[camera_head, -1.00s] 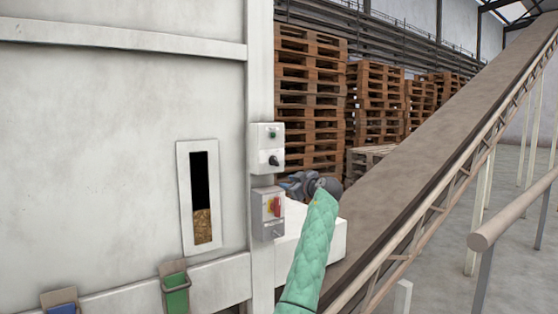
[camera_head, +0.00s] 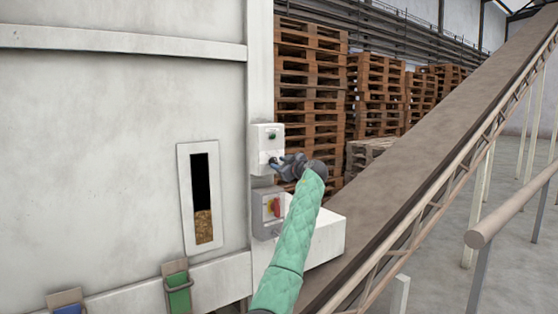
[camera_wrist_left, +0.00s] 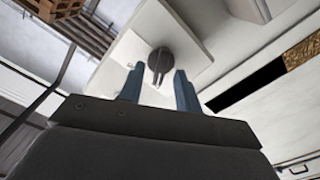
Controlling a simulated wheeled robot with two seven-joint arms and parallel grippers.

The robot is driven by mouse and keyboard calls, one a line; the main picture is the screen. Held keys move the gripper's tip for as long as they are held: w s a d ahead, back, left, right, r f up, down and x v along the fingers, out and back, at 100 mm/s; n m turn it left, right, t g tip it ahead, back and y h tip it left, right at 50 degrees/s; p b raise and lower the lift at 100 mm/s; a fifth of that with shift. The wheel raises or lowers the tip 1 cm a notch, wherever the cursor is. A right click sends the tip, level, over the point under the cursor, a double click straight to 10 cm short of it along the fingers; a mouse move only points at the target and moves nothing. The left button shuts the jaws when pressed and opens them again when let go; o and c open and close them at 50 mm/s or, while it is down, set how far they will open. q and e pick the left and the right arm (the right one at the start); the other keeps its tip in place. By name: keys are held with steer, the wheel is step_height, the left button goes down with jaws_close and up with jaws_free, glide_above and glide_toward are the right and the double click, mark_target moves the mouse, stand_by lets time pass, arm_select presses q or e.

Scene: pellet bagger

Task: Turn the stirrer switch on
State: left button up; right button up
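The upper grey switch box (camera_head: 265,137) is on the machine's corner post. It has a small green button (camera_head: 272,135) and, below that, a black rotary knob, which I take to be the stirrer switch. My left gripper (camera_head: 277,163) is at this knob and mostly covers it in the head view. In the left wrist view the round dark knob (camera_wrist_left: 160,60) lies just ahead of and between the two blue-grey fingers (camera_wrist_left: 159,76). The fingers are apart; I cannot tell whether they touch the knob. My right gripper is in neither view.
A lower box with a red switch on yellow (camera_head: 272,207) sits just beneath. A sight window (camera_head: 187,200) with brown pellets is to the left. Green (camera_head: 178,285) and blue (camera_head: 67,309) parts are at the bottom left. A sloping conveyor (camera_head: 400,175) and stacked pallets (camera_head: 310,90) are right.

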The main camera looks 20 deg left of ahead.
arm_select(q)
steer(key=shift+w+a, duration=0.2)
steer(key=shift+a, duration=0.15)
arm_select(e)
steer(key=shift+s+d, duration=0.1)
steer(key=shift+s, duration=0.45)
arm_select(q)
jaws_close()
steer(key=shift+f, duration=0.1)
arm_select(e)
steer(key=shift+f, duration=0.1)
